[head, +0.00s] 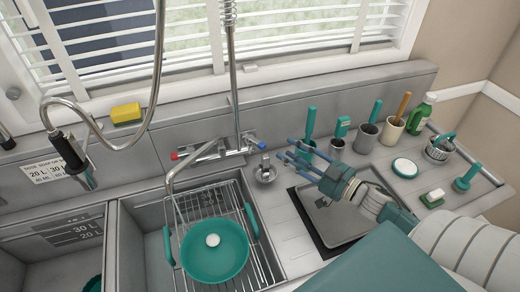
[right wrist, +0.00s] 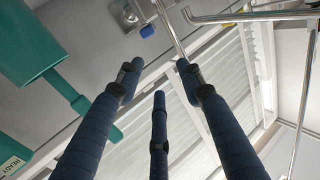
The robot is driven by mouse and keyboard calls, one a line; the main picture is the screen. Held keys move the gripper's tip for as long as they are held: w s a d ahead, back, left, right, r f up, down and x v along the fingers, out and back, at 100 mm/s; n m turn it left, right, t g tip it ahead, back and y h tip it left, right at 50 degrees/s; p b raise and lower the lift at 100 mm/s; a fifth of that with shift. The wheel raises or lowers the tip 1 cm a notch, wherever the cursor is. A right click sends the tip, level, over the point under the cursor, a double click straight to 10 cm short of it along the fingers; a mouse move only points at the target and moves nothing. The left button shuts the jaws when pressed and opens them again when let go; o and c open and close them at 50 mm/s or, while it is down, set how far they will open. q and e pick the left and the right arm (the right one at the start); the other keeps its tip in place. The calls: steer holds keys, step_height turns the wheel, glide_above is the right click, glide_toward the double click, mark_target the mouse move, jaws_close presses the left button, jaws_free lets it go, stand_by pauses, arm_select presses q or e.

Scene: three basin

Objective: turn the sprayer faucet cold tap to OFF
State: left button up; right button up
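The sprayer faucet (head: 232,150) is chrome and mounted on the grey wall panel behind the basins. Its cold tap (head: 258,143) has a blue end at the right side of the faucet body. The cold tap's blue end also shows in the right wrist view (right wrist: 148,30), beyond the fingertips. I cannot tell the tap's exact setting. My right gripper (head: 289,150) has its dark blue fingers spread and empty, pointing left toward the cold tap. A gap lies between the fingertips and the tap, with no contact seen. My left gripper is not in view.
A red-ended tap (head: 175,156) is on the faucet's left. The sprayer hose (head: 160,60) loops above the basins. A rack with a teal pan (head: 213,262) sits in the basin. Cups with brushes (head: 365,134) and a green bottle (head: 420,114) stand behind my right arm.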

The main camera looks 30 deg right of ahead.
steer(key=b, duration=0.3)
glide_toward(265, 147)
steer(key=p+x, duration=0.2)
steer(key=x, duration=0.7)
steer(key=shift+w+a+r, duration=0.15)
steer(key=shift+w, duration=0.05)
steer(key=shift+w+a, duration=0.15)
steer(key=shift+w, duration=0.35)
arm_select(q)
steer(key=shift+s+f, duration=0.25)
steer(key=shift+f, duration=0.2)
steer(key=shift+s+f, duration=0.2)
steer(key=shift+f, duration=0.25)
arm_select(e)
jaws_close()
